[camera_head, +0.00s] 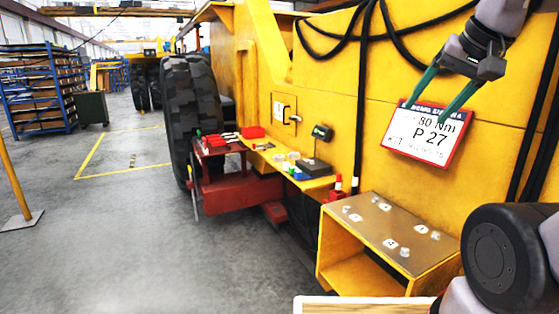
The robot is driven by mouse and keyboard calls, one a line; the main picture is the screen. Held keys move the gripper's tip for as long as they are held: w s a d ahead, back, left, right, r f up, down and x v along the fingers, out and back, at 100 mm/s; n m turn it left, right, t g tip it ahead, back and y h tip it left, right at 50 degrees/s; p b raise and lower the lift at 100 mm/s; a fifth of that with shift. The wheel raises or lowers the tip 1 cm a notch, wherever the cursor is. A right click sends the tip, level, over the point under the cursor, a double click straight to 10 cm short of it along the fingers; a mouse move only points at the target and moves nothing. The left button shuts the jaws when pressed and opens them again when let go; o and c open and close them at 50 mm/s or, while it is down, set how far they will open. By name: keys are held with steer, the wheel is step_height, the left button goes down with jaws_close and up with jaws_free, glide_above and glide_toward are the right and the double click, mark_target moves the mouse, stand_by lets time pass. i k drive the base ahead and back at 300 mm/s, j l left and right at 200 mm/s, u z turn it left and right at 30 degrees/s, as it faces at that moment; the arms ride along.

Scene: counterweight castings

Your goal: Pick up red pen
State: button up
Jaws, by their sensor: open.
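I cannot make out a red pen with certainty. A small upright red object (338,183) stands just behind the left back corner of the yellow box, with a second, red-and-white one close beside it. They are too small to tell whether either is a pen. My gripper (428,112) is at the upper right, with its two green fingers spread apart and pointing down. Nothing is seen between the fingers. The fingertips overlap a red-edged white sign (424,136) in the picture; I cannot tell whether they touch it.
An open-fronted yellow box (340,258) with a grey top (376,222) carries several small knobs and labels. A yellow shelf (266,160) holds red trays and small items. Black cables hang on the yellow machine (345,80). A big tyre (188,108) stands left; grey floor is free there.

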mark_target(339, 176)
steer(key=j+z, duration=0.1)
steer(key=j, duration=0.7)
steer(key=i+j, duration=0.15)
steer(key=j, duration=0.25)
steer(key=i+j+z, duration=0.15)
steer(key=j, duration=0.6)
steer(key=i+z, duration=0.25)
steer(key=i, duration=0.65)
